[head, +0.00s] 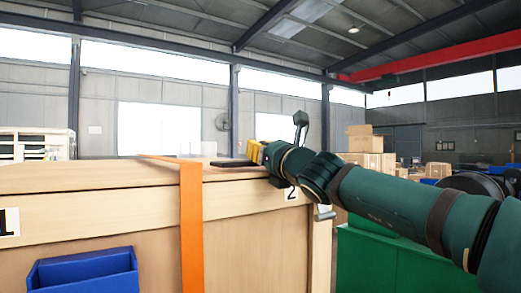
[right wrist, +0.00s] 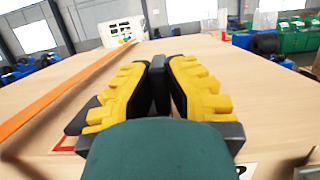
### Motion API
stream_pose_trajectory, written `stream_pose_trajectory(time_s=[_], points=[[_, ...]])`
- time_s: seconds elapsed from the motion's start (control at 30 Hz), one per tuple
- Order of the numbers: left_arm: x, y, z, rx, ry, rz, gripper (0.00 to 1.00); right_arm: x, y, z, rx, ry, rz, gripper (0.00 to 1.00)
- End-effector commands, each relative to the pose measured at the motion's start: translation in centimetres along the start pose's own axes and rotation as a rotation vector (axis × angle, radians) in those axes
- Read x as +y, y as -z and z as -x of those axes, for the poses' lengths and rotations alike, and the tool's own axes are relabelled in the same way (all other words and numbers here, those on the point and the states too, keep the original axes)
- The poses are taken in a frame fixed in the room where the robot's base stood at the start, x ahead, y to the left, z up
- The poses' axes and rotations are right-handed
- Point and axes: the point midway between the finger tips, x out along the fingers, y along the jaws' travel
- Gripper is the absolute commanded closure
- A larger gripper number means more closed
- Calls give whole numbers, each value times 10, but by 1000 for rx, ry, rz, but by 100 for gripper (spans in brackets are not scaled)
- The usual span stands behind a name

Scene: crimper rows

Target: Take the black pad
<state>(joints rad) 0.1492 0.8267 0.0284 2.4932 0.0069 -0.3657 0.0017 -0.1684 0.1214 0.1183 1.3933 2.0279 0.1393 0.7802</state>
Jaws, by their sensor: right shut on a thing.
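My right gripper (head: 251,152) comes in from the right over the top of a wooden crate. In the right wrist view its two yellow fingers (right wrist: 160,75) are closed on a dark thin piece, the black pad (right wrist: 160,88). In the head view the black pad (head: 228,163) shows as a dark flat strip left of the fingers, at the level of the crate top. I cannot tell whether it touches the wood. The fingers hide part of it. My left gripper is not in view.
An orange strap (head: 190,215) runs across the wooden crate top (head: 100,178) and down its front. A blue bin (head: 85,272) is on the crate front at left. A green container (head: 375,258) and cardboard boxes (head: 368,160) stand at right. Much of the crate top is clear.

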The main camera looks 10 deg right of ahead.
Motion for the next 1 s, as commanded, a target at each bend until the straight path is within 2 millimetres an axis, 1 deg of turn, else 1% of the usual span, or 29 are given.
stream_pose_trajectory(time_s=[0.03,0.5,1.0], points=[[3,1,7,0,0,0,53,0,-8,-2,-1,0,0,100],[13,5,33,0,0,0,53,0,-39,-10,0,1,0,100],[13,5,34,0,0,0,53,0,-40,-10,0,0,0,100]])
